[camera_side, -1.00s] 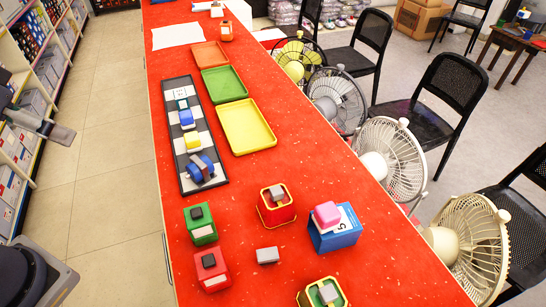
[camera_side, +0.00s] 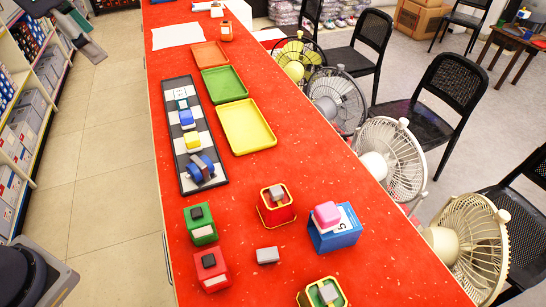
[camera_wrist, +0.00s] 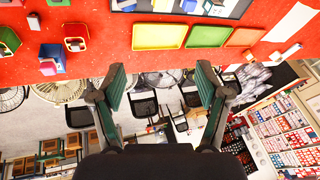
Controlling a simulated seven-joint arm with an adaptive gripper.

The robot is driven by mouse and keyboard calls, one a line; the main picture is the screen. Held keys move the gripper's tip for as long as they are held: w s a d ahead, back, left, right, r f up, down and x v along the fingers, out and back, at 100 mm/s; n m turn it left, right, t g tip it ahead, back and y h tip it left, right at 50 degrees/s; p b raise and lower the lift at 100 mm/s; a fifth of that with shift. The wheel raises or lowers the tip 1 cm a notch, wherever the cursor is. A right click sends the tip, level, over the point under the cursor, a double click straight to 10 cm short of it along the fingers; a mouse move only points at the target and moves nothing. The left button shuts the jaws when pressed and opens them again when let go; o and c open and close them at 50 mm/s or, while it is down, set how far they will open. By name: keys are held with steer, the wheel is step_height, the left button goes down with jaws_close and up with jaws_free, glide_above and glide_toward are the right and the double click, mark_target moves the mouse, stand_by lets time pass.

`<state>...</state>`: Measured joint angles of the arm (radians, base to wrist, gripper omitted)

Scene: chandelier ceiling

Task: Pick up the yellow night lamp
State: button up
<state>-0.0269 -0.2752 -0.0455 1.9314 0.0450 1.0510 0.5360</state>
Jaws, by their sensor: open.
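No plainly lamp-shaped yellow thing shows, so I cannot tell for sure which is the night lamp. A small amber, lantern-like item (camera_side: 226,32) stands upright at the far end of the red table; it also shows small in the wrist view (camera_wrist: 248,56). A small yellow block (camera_side: 192,140) lies on the checkered board (camera_side: 183,88). My gripper (camera_wrist: 162,85) is open, with nothing between its fingers. In the side view, part of my arm end shows at the upper left, off the table's left side and apart from everything on it.
Orange (camera_side: 210,54), green (camera_side: 222,82) and yellow (camera_side: 247,127) trays lie mid-table. Coloured boxes with blocks, including a blue one (camera_side: 335,235), stand at the near end. Several fans (camera_side: 392,160) line the right edge. Shelves (camera_side: 30,120) stand left of the aisle.

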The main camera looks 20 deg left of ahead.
steer(key=w+f+m+g, duration=0.1)
steer(key=w+f+m, duration=0.15)
steer(key=w, duration=0.65)
steer(key=g, duration=0.4)
glide_above(191, 136)
steer(key=shift+h, duration=0.3)
step_height(191, 136, down, 30)
steer(key=shift+r, duration=0.1)
step_height(191, 136, down, 6)
steer(key=shift+r, duration=0.15)
steer(key=c, duration=1.2)
steer(key=shift+w+r, duration=0.1)
steer(key=shift+r, duration=0.05)
steer(key=shift+c, duration=0.2)
